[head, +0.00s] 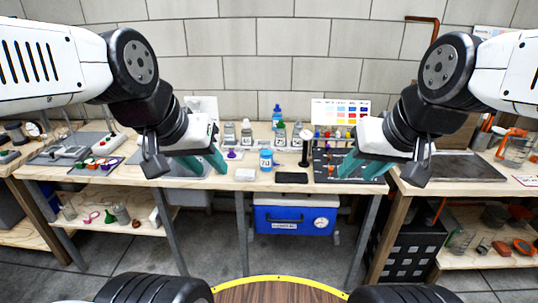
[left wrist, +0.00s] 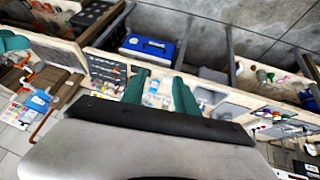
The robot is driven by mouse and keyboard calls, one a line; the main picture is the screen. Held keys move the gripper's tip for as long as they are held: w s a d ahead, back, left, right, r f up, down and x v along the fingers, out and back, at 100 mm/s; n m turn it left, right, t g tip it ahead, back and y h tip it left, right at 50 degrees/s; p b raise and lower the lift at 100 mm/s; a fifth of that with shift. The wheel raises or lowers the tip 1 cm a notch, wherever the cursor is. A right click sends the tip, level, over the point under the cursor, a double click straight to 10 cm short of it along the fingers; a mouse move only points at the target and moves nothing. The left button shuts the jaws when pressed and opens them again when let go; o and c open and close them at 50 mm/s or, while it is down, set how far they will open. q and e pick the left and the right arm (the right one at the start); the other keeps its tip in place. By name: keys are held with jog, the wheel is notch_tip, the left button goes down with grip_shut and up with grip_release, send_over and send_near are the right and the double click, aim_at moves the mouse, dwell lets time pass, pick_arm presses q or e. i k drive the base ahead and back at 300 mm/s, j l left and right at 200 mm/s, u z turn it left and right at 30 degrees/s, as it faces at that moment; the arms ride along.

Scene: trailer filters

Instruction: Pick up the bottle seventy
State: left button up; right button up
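The blue bottle (head: 266,159) with a white label that appears to read 70 stands upright near the front edge of the middle workbench. My left gripper (head: 207,163) is left of the bottle, apart from it, with its teal fingers spread and nothing between them. In the left wrist view the left gripper (left wrist: 160,88) is open, and a small blue and white bottle (left wrist: 153,87) shows beyond the gap between the fingers. My right gripper (head: 364,166) is over the dark mat on the right; its teal fingers look apart and empty.
Several bottles (head: 247,133) stand behind the blue one, with a blue-capped bottle (head: 277,115) farther back. A white block (head: 245,174) and a black pad (head: 291,178) lie at the front edge. A color chart (head: 341,111) stands at the back. A blue cooler (head: 293,218) is below.

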aim_at(267, 151)
jog(key=i+l, duration=0.3)
jog(key=i, duration=0.2)
jog(key=i+l, duration=0.3)
jog(key=i, duration=0.2)
jog(key=u, duration=0.05)
